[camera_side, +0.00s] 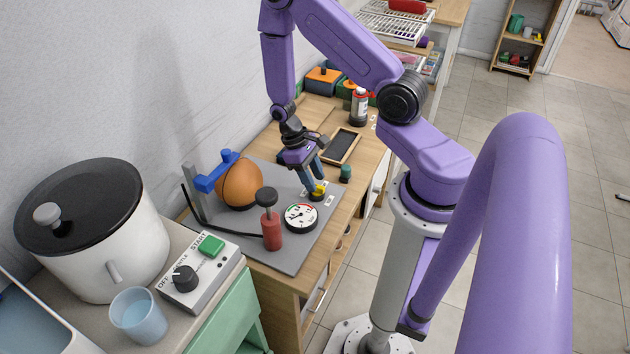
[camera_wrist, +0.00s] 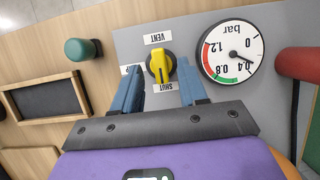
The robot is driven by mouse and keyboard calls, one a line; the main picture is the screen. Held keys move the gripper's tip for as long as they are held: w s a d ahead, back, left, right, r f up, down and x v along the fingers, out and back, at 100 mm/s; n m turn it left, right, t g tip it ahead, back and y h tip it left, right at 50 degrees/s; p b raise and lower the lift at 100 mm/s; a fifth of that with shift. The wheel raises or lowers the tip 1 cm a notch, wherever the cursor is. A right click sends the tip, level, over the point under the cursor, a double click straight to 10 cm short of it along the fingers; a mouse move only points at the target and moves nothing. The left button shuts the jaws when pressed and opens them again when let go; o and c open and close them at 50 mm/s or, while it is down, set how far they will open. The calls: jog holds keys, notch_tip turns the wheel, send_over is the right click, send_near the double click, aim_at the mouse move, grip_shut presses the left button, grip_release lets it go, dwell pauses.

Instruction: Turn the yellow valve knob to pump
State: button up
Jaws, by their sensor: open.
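The yellow valve knob (camera_side: 318,193) sits on the grey panel near its right edge, just below my gripper (camera_side: 313,181). In the wrist view the knob (camera_wrist: 160,66) lies between my two open blue fingertips (camera_wrist: 160,67), with a gap on each side. I cannot tell whether the tips reach down around it. Its dark mark points down the picture to the SHUT label (camera_wrist: 163,87). The VENT label (camera_wrist: 157,38) is on the opposite side. A third label (camera_wrist: 131,70) at the left is mostly hidden by a finger.
A dial gauge (camera_wrist: 227,53) reads near 0.4 bar. The red pump (camera_side: 271,228), orange ball (camera_side: 240,184) and blue clamp (camera_side: 216,172) share the panel (camera_side: 298,256). A green knob (camera_side: 345,173) and black tray (camera_side: 342,146) lie beyond the knob.

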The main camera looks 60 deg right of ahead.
jog(key=shift+x, duration=0.85)
grip_shut()
